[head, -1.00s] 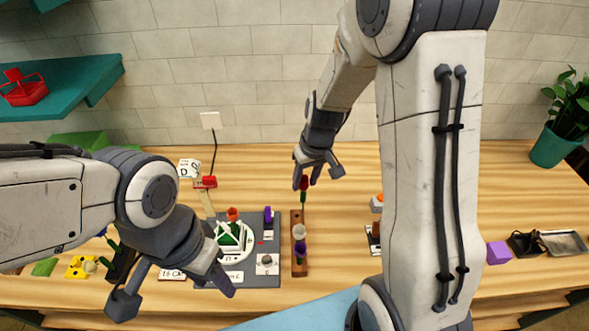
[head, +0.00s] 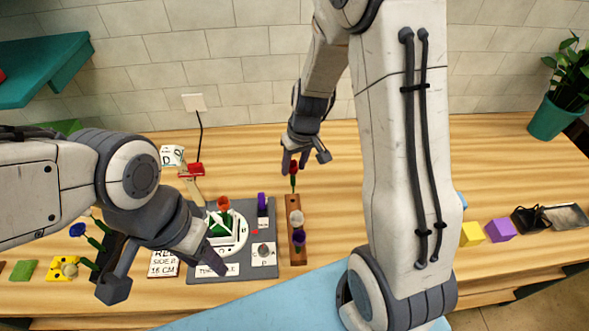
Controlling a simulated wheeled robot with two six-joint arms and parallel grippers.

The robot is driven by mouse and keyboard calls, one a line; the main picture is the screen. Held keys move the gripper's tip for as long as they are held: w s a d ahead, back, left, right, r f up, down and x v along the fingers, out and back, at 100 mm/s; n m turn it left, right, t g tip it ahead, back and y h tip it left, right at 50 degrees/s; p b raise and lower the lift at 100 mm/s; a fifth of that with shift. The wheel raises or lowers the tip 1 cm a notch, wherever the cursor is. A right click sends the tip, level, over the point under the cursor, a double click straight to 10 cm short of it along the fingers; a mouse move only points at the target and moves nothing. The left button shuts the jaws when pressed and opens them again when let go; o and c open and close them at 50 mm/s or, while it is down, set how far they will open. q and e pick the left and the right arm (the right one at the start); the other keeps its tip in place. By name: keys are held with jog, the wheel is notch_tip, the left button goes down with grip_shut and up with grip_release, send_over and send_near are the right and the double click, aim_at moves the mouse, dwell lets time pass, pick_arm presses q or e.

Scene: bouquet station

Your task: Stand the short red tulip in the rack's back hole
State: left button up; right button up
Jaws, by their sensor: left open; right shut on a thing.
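The short red tulip (head: 293,168) is upright, with its green stem pointing down over the back end of the brown wooden rack (head: 295,254). My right gripper (head: 296,164) is shut on the tulip near its red head. The stem's lower end meets the rack's back end in the picture; I cannot tell whether it is inside the back hole or just above it. A white flower (head: 297,218) and a purple flower (head: 298,238) stand in the rack further forward.
The grey mat (head: 262,272), left of the rack, bears a round white holder with an orange-red flower (head: 223,203). A red-headed tool (head: 191,170) lies behind it. Yellow (head: 472,234) and purple (head: 500,230) cubes are at right. Table behind the rack is clear.

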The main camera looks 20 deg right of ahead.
aim_at(294, 177)
jog(key=shift+f, duration=0.4)
jog(key=shift+f+b, duration=0.95)
jog(key=shift+f, duration=0.15)
jog(key=shift+r, duration=0.1)
jog(key=shift+s+a, duration=0.1)
jog(key=shift+a, duration=0.05)
jog(key=shift+f+b, duration=1.85)
jog(key=shift+b, duration=0.4)
dwell(2.7)
dwell(0.7)
jog(key=o, duration=0.9)
